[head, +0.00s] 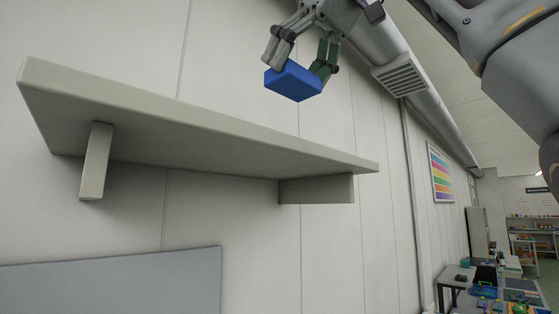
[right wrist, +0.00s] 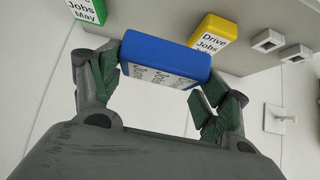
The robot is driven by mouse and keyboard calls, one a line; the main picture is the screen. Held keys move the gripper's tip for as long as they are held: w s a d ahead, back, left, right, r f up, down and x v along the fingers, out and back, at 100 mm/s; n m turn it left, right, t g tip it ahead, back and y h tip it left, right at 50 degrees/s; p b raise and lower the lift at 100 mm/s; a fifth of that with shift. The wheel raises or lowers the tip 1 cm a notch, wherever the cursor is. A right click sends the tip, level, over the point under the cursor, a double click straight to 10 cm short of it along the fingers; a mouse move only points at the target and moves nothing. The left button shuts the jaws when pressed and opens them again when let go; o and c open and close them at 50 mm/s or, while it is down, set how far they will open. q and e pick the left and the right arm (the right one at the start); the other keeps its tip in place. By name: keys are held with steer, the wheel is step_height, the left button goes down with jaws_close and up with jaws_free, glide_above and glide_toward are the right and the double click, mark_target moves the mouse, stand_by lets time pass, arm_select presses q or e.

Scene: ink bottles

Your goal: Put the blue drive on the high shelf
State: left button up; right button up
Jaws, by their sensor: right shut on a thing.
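The blue drive (head: 293,82) is a small box held between the fingers of my right gripper (head: 298,68), in the air above the level of the shelf's front edge in the head view. The right wrist view shows the blue drive (right wrist: 165,58) spanning the two fingers, with a white printed label on its lower side. The high shelf (head: 200,123) is a pale board on the wall with brackets below. Its top is hidden in the head view; the right wrist view shows part of a pale surface (right wrist: 255,22) beyond the drive. My left gripper is not in view.
In the right wrist view, a green drive (right wrist: 88,8) and a yellow drive (right wrist: 213,33) with labels are beyond the blue one. Two grey square hollow pieces (right wrist: 268,41) are right of the yellow drive. A duct (head: 395,70) runs along the wall in the head view.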

steer(key=shift+f, duration=0.35)
stand_by(0.3)
steer(key=shift+f, duration=2.85)
steer(key=shift+f, duration=1.75)
steer(key=shift+f, duration=0.2)
steer(key=o, duration=1.1)
steer(key=shift+r, duration=0.2)
steer(key=v, duration=1.2)
